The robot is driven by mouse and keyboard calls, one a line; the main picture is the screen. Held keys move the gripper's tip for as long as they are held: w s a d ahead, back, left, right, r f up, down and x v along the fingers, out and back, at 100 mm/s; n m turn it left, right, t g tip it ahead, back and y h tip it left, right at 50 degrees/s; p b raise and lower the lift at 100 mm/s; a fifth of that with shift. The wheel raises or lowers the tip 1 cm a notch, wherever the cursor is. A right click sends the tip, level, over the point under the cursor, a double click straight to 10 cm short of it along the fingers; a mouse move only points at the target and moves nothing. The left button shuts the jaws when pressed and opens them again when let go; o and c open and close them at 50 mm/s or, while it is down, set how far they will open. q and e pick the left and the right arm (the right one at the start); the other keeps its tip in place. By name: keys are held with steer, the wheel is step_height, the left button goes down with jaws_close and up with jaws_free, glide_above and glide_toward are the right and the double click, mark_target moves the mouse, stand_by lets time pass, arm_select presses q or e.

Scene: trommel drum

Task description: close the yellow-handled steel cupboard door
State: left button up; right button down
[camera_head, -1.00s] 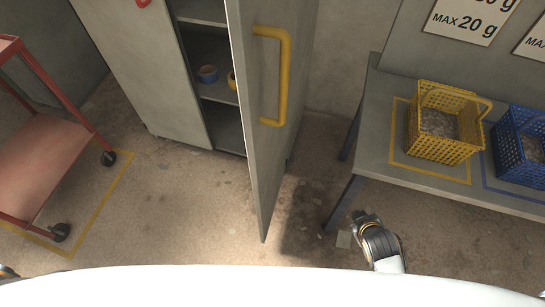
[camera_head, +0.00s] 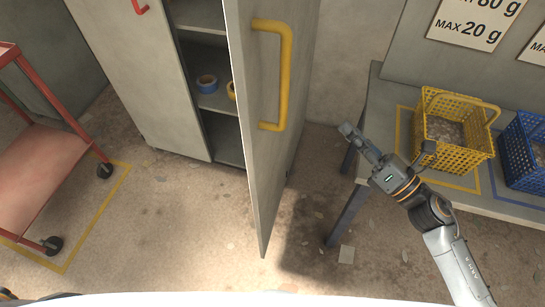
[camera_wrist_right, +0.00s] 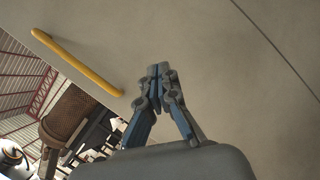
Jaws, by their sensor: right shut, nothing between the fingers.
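The grey steel cupboard door (camera_head: 259,165) stands wide open, swung out toward me, with its yellow handle (camera_head: 284,75) on the right-hand face. My right gripper (camera_head: 344,128) is shut and empty, to the right of the door and lower than the handle, apart from it. In the right wrist view the shut fingers (camera_wrist_right: 158,72) point toward a plain grey surface, and the yellow handle (camera_wrist_right: 77,62) lies to their left. The cupboard (camera_head: 148,75) shows dark shelves behind the door. My left gripper is not clearly visible.
A table (camera_head: 385,160) on the right carries a yellow basket (camera_head: 455,158) and a blue basket (camera_head: 520,160), close to my right arm. A red trolley (camera_head: 45,165) stands at the left. The floor before the cupboard is clear.

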mark_target(259, 156)
steer(key=s+a+f+n+g+y, duration=0.25)
steer(key=s+f+n+g, duration=0.35)
steer(key=n+g, duration=0.65)
steer(key=shift+n+t, duration=0.55)
steer(key=shift+t, duration=0.3)
steer(key=p+x, duration=0.1)
steer(key=x, duration=0.3)
steer(key=r+p+x, duration=0.1)
steer(key=x, duration=0.3)
steer(key=s+r+p+x, duration=0.1)
steer(key=p+x, duration=0.1)
steer(key=x, duration=0.3)
steer(key=shift+w+a, duration=0.1)
steer(key=shift+a, duration=0.05)
steer(key=shift+a+f, duration=0.1)
steer(key=shift+a, duration=0.2)
steer(key=shift+w, duration=0.1)
